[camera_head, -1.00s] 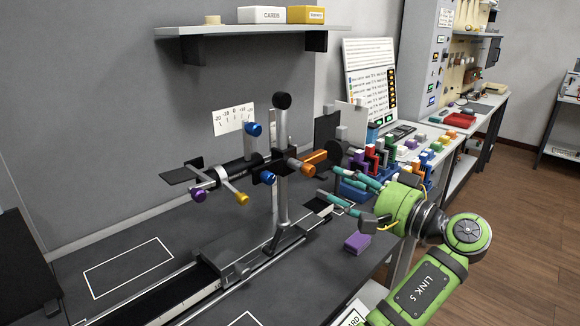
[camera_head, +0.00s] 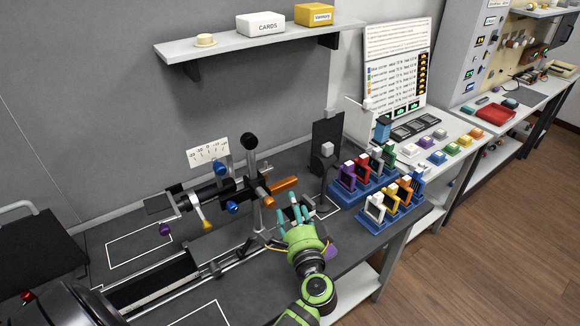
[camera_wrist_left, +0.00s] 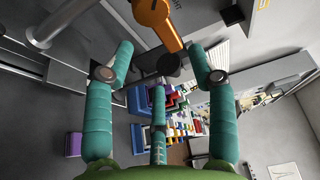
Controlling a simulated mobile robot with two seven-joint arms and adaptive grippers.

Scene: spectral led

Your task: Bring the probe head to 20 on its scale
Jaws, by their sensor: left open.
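The probe head assembly is a black barrel with coloured knobs (camera_head: 206,190) on an upright silver post (camera_head: 257,215). An orange handle (camera_head: 283,185) sticks out from the post's right side. A white scale plate (camera_head: 207,152) with small numbers stands behind the barrel; its reading is too small to tell. My left gripper (camera_head: 293,208) is open and empty, just in front of and below the orange handle. In the left wrist view, the orange handle (camera_wrist_left: 153,18) shows ahead, between the spread teal fingers (camera_wrist_left: 160,62), apart from them. My right gripper is not in view.
The post stands on a rail (camera_head: 160,285) along the dark bench. Blue racks (camera_head: 386,215) with coloured frames stand right of my gripper, and a black upright panel (camera_head: 326,145) stands behind. A purple block (camera_head: 330,252) lies beside my wrist. A shelf (camera_head: 245,45) hangs above.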

